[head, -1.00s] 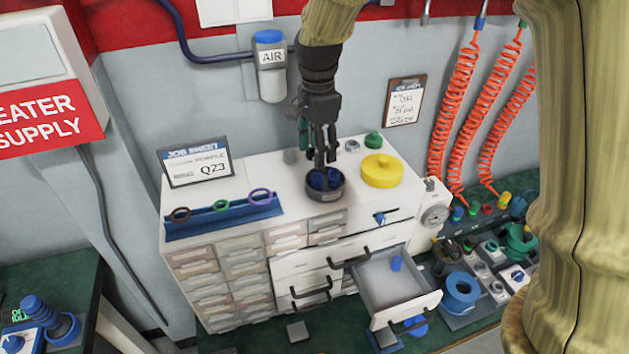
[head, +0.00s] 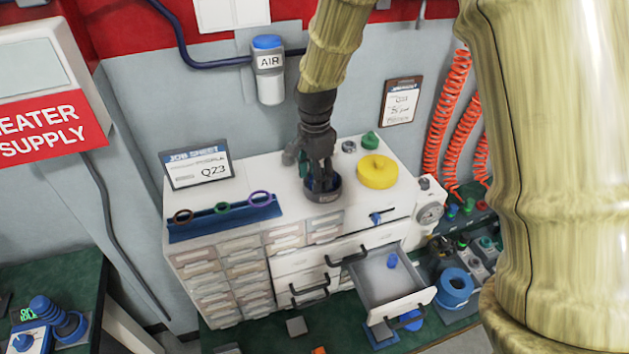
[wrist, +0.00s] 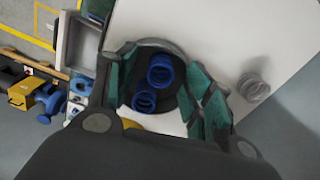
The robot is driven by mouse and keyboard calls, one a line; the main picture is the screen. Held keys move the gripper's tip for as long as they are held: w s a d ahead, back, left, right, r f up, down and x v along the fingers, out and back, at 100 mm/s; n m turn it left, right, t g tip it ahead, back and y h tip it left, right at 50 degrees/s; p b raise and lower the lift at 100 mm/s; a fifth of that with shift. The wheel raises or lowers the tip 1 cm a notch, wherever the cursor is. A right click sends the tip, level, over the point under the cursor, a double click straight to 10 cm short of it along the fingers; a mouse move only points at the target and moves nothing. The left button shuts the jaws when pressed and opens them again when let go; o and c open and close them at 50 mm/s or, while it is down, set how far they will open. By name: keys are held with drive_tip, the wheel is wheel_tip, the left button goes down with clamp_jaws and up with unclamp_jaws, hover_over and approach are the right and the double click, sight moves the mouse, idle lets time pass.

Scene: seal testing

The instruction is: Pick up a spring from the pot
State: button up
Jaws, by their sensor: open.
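The pot (head: 325,195) is a small dark round dish on top of the white cabinet. In the wrist view the pot (wrist: 176,47) holds two blue coil springs, one upper (wrist: 160,70) and one lower (wrist: 145,98). My gripper (head: 322,186) points down into the pot; it also shows in the wrist view (wrist: 165,85). Its green-padded fingers are apart, on either side of the springs. I cannot tell whether a finger touches a spring. In the head view the fingers hide most of the pot's inside.
A yellow round lid (head: 377,172) lies right of the pot. A grey coil (wrist: 254,87) stands near it on the cabinet top. A blue rack with rings (head: 225,221) is at the left front. An open drawer (head: 405,290) juts out below, holding a blue piece.

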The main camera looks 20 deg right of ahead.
drive_tip(key=shift+s+f, duration=0.15)
drive_tip(key=shift+c, duration=0.4)
drive_tip(key=shift+s, duration=0.15)
drive_tip(key=c, duration=1)
